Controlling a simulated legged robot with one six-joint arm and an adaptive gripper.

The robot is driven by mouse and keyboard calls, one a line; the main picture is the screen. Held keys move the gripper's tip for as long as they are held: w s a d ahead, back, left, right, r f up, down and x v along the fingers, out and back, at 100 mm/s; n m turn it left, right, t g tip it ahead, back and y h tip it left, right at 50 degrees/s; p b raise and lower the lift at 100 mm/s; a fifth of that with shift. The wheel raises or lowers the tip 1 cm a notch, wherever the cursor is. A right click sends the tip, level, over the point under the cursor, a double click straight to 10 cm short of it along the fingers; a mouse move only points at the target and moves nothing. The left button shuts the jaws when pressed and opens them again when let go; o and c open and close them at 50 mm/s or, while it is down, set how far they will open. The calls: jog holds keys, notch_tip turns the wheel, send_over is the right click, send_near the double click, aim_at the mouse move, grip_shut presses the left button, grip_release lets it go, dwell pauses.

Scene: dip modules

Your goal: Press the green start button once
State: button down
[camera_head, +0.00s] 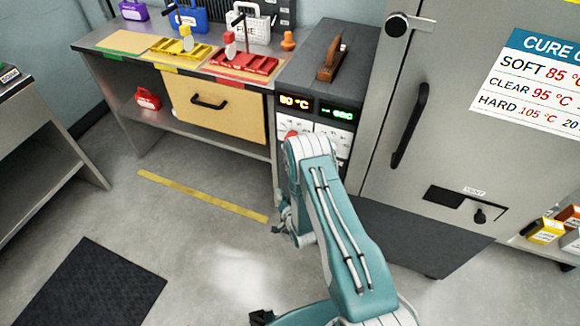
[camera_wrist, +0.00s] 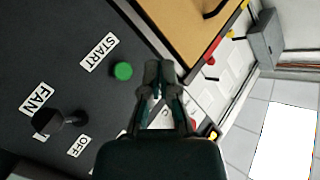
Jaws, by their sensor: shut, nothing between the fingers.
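The green start button (camera_wrist: 123,71) shows in the wrist view as a round green knob on a dark panel, beside a white START label (camera_wrist: 98,52). My gripper (camera_wrist: 160,70) is shut and empty, and in the picture its fingertips lie just right of the button. A gap of dark panel shows between them; I cannot tell how far the tips are from the surface. In the head view my teal arm (camera_head: 335,225) reaches toward the control cabinet (camera_head: 330,70) and hides part of its front. The green button is not visible in the head view.
A black FAN knob (camera_wrist: 58,122) with an OFF label stands out near the button. Right of the cabinet is a grey oven door with a black handle (camera_head: 410,125). A bench (camera_head: 105,38) with coloured trays stands left. Open floor lies in front.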

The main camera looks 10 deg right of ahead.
jog(key=shift+d, duration=0.15)
jog(key=w+d, duration=0.5)
jog(key=w, duration=0.2)
dwell(0.6)
jog(key=shift+w, duration=0.1)
dwell(1.1)
jog(key=shift+w+d, duration=0.25)
jog(key=shift+d, duration=0.05)
jog(key=shift+w+d, duration=0.35)
jog(key=shift+w, duration=0.15)
dwell(1.1)
jog(key=shift+s+a, duration=0.6)
jog(key=shift+s, duration=0.25)
